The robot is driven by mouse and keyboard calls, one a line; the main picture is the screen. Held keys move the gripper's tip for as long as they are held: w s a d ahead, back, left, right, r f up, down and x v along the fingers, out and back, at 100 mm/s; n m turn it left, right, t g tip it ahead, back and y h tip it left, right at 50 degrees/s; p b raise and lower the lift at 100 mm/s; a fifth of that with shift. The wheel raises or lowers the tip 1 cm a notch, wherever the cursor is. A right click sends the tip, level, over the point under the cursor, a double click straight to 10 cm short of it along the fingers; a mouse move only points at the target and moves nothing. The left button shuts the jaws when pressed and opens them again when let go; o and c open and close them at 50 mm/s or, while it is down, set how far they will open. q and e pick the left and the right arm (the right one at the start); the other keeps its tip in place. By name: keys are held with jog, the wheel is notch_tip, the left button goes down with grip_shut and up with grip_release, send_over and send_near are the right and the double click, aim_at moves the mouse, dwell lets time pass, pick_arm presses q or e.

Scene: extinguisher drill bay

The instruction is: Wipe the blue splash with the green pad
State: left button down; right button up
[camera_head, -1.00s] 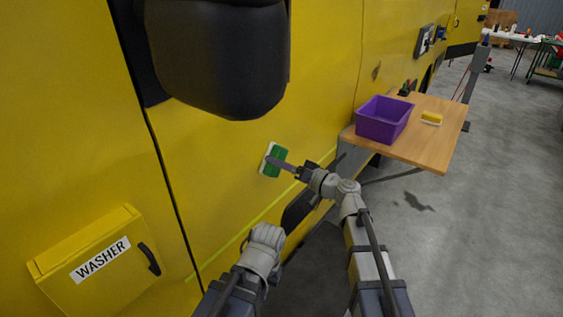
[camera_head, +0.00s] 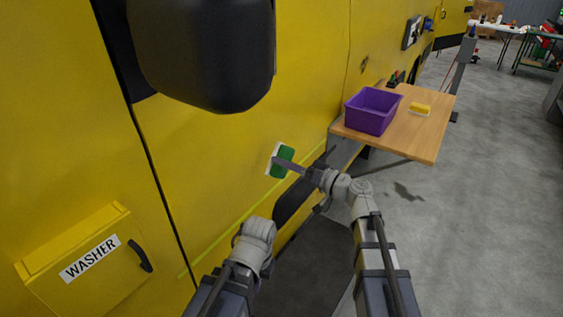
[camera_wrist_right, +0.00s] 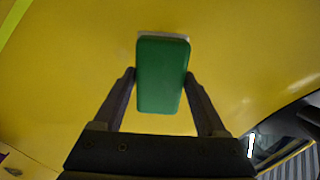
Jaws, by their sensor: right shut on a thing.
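The green pad (camera_head: 285,158) has a white face turned to the yellow panel (camera_head: 215,175). My right gripper (camera_head: 283,162) is shut on the pad and holds it close to or against the panel; I cannot tell if it touches. In the right wrist view the pad (camera_wrist_right: 162,76) sits between the two fingers (camera_wrist_right: 160,92), with the panel behind it. No blue splash shows in either view; the pad may hide it. My left arm comes in at the bottom, and its gripper is not clearly visible.
A wooden table (camera_head: 425,140) at the right holds a purple bin (camera_head: 371,112) and a yellow sponge or brush (camera_head: 420,109). A box labelled WASHER (camera_head: 85,262) juts from the panel at lower left. A large black mirror housing (camera_head: 200,50) hangs above.

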jog(key=v, duration=0.3)
dwell(0.5)
dwell(0.4)
